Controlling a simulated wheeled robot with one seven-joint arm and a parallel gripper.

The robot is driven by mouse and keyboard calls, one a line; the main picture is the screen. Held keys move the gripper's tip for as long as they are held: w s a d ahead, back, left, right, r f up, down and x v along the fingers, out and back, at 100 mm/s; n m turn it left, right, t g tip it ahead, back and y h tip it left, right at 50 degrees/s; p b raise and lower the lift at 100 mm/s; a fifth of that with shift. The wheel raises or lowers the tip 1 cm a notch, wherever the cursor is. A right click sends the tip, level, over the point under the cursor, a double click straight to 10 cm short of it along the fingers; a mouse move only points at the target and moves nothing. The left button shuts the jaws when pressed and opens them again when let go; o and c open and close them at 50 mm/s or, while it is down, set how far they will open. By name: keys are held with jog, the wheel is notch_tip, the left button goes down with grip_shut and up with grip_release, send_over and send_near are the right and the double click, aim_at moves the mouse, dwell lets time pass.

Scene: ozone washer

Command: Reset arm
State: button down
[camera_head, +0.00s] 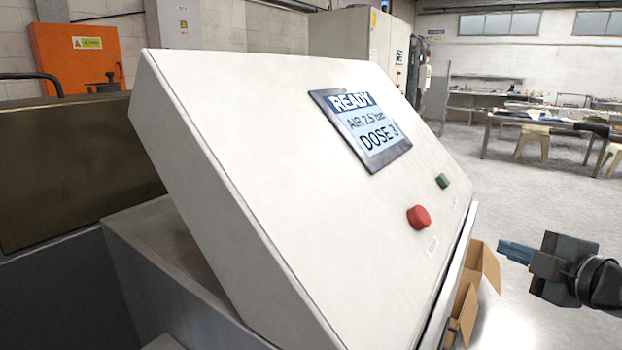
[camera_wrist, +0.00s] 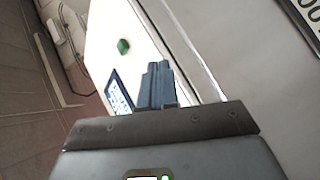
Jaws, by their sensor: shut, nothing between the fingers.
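My gripper (camera_head: 517,252) is at the right of the head view, its shut blue-grey fingers pointing left toward the console and holding nothing. In the wrist view my gripper (camera_wrist: 157,72) shows the fingers together, in front of the console's panel. The white sloped console (camera_head: 270,150) fills the middle of the head view. Its screen (camera_head: 362,128) reads READY, AIR 2.5 bar, DOSE 3. A red button (camera_head: 418,217) and a green button (camera_head: 443,181) sit on the panel. The green button (camera_wrist: 123,46) also shows in the wrist view. The fingers look apart from both buttons.
An open cardboard box (camera_head: 482,277) stands beside the console's right edge, below and left of my gripper. Work tables (camera_head: 540,122) and stools (camera_head: 532,141) are farther back at the right. The floor (camera_head: 560,190) between them and my gripper looks clear.

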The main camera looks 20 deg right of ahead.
jog(key=s+a+f+m+g, duration=0.1)
jog(key=s+a+f+m, duration=0.35)
jog(key=a+f, duration=0.3)
jog(key=s+a+f+m, duration=0.4)
jog(key=s+a+f, duration=0.1)
jog(key=a+f, duration=0.25)
jog(key=s+a+r+m+y, duration=0.1)
jog(key=s+a+m, duration=0.1)
jog(key=s+a, duration=0.4)
jog(key=s+a+r+m+y, duration=0.1)
jog(key=s+a+r+m, duration=0.1)
jog(key=s+a, duration=0.5)
jog(key=s, duration=0.5)
jog(key=shift+s+a+r+t+y, duration=0.2)
jog(key=shift+s+a+t+y, duration=0.1)
jog(key=shift+s+t, duration=0.1)
jog(key=shift+d, duration=0.15)
dwell(3.9)
